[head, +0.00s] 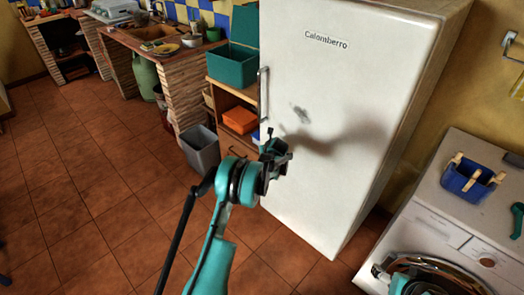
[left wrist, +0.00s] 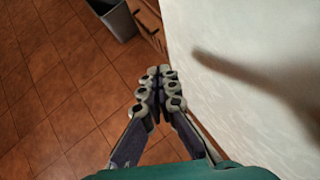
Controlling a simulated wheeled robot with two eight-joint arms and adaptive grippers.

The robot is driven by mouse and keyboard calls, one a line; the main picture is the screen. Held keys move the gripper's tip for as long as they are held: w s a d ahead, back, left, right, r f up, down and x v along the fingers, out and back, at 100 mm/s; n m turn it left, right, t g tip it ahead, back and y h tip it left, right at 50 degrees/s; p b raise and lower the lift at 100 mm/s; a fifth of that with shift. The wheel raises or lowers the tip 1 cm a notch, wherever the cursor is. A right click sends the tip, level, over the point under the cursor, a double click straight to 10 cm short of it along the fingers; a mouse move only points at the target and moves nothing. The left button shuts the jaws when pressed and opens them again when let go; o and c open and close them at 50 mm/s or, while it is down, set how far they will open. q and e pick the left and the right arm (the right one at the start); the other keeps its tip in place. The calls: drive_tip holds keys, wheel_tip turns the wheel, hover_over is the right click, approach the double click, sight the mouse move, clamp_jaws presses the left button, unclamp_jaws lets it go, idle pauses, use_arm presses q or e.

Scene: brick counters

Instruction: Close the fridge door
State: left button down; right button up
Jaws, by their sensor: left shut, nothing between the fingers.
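The white fridge (head: 400,140) stands at the right of centre, and its front door (head: 335,90) faces me with a "Calomberro" label near the top. The door looks flush with the fridge body, and I see no clear gap along its edges. A long metal handle (head: 263,95) runs down the door's left edge. My left gripper (head: 287,158) is in front of the door's lower left part, below the handle. In the left wrist view its fingers (left wrist: 160,72) are together and empty, beside the pale door surface (left wrist: 250,70). I cannot tell whether they touch it.
A wooden shelf unit (head: 235,97) with a teal box (head: 231,66) and a grey bin (head: 200,148) stand left of the fridge. A washing machine (head: 440,225) with a blue peg basket (head: 470,181) is at the right. The tiled floor at the left is clear.

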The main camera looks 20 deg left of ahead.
use_arm(q)
drive_tip(key=s+a+r+p, duration=0.2)
drive_tip(key=s+r+p, duration=0.1)
drive_tip(key=s+r, duration=0.3)
drive_tip(key=shift+s+a+r+p, duration=0.2)
drive_tip(key=shift+s+r+p, duration=0.15)
drive_tip(key=shift+r, duration=0.15)
